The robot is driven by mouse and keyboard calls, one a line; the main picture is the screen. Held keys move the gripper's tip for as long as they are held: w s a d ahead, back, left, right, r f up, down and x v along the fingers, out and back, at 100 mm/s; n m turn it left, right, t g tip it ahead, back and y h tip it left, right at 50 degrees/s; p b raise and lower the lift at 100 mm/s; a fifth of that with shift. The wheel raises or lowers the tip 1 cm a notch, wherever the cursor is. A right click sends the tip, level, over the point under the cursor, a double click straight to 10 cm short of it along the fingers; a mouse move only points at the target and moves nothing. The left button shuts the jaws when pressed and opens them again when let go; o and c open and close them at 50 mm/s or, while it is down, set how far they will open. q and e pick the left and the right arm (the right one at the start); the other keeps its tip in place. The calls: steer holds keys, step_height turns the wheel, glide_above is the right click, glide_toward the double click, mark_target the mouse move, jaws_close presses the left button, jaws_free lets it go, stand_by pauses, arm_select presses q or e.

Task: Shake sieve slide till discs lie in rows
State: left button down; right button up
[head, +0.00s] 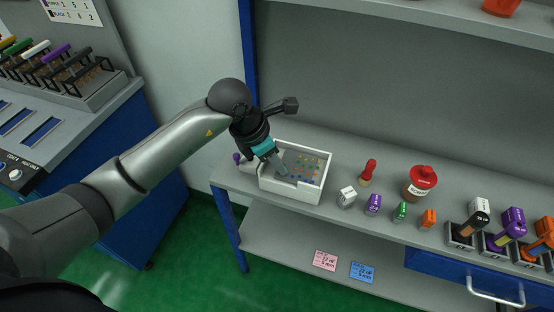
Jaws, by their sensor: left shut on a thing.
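The sieve slide (311,196) looks like a white open box near the left end of the grey bench, with a grey inside. Small coloured discs (306,168) lie inside it, orange ones toward the right and blue ones toward the front. They look spread in roughly regular spots, but are too small to tell whether every one is seated. My left gripper (275,163) reaches down at the slide's left side and is shut on it. The gripper hides that side and the exact grip. My right gripper is not in view.
A purple knob (237,158) is left of the slide. Right of it stand a white block (346,196), a red-topped piece (368,171), a red-lidded jar (420,183), and purple, green and orange bottles. Tools stand in holders (461,237) further right. A shelf hangs above.

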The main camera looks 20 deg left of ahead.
arm_select(q)
steer(key=shift+d, duration=0.1)
steer(key=shift+s+d, duration=0.1)
steer(key=shift+d, duration=1.2)
steer(key=c, duration=0.7)
jaws_free()
steer(key=p+v, duration=0.2)
steer(key=v, duration=1.3)
steer(key=shift+s+a+r, duration=0.1)
